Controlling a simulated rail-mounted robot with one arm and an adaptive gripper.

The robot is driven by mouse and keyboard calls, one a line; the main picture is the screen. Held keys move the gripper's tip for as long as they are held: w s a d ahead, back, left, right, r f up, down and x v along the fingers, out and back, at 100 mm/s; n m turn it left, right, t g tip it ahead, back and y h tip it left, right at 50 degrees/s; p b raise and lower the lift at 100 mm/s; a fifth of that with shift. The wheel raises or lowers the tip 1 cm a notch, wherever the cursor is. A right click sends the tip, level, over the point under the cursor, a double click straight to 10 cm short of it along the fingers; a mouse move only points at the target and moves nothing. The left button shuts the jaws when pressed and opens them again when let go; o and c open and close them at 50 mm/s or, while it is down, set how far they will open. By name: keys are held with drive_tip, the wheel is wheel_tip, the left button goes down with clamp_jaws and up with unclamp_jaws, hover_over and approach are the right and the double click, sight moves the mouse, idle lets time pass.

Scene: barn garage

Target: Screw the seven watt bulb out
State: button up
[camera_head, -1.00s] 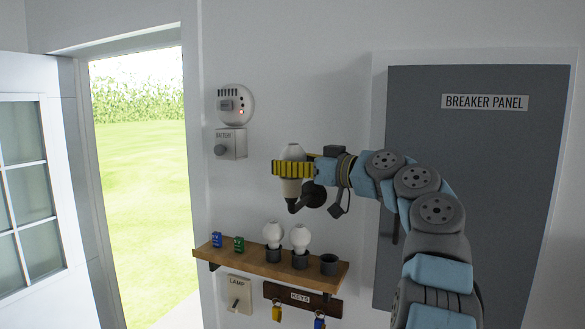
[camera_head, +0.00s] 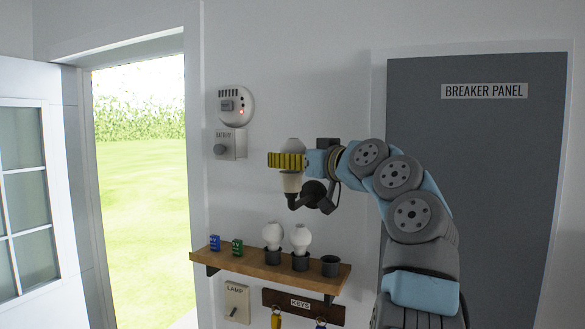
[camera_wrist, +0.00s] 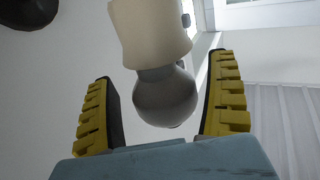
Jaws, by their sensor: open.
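A grey-looking bulb (camera_wrist: 165,92) sits in the cream socket (camera_wrist: 150,30) of the wall lamp in the wrist view. In the head view its pale top (camera_head: 293,144) shows above my gripper's fingers, and the white socket (camera_head: 291,183) shows below them on a dark bent lamp arm. My gripper (camera_head: 287,160) reaches in from the right at bulb height. In the wrist view its yellow ribbed fingers (camera_wrist: 160,78) stand open on either side of the bulb, with a gap on each side. The bulb's wattage cannot be read.
Below, a wooden shelf (camera_head: 225,262) carries two bulbs (camera_head: 272,236) in dark holders, an empty dark holder (camera_head: 330,266) and two small batteries (camera_head: 215,243). A detector (camera_head: 235,105) and battery box (camera_head: 229,143) hang to the left. A grey breaker panel (camera_head: 485,180) is to the right.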

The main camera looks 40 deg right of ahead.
drive_tip(key=shift+w+a+m+h+b, duration=0.15)
drive_tip(key=shift+m+h+b, duration=0.3)
drive_tip(key=shift+h, duration=0.4)
drive_tip(key=shift+s+a+m+h+b, duration=0.1)
drive_tip(key=shift+m+h+b, duration=0.15)
drive_tip(key=shift+m+h, duration=0.45)
drive_tip(key=shift+d+m+g+h, duration=0.1)
drive_tip(key=shift+m+g+h, duration=0.35)
drive_tip(key=shift+h, duration=0.6)
drive_tip(key=shift+r+m+g+h+p, duration=0.25)
drive_tip(key=shift+m+h+p, duration=0.35)
drive_tip(key=shift+h+p, duration=0.25)
drive_tip(key=shift+m+g+h+p, duration=0.4)
drive_tip(key=shift+m+h+p, duration=0.35)
drive_tip(key=shift+h, duration=0.2)
drive_tip(key=shift+w+f+m+g+h+p, duration=0.1)
drive_tip(key=shift+f+m+g+h+p, duration=0.1)
drive_tip(key=shift+m+g+h+p, duration=0.5)
drive_tip(key=shift+r+h+p, duration=0.15)
drive_tip(key=shift+h+p, duration=0.25)
drive_tip(key=shift+p, duration=0.3)
drive_tip(key=shift+m+g+h+p, duration=0.4)
drive_tip(key=shift+m+p, duration=0.05)
drive_tip(key=shift+p, duration=0.1)
drive_tip(key=m+g+h+p, duration=0.3)
drive_tip(key=p, duration=0.2)
drive_tip(key=shift+g, duration=0.3)
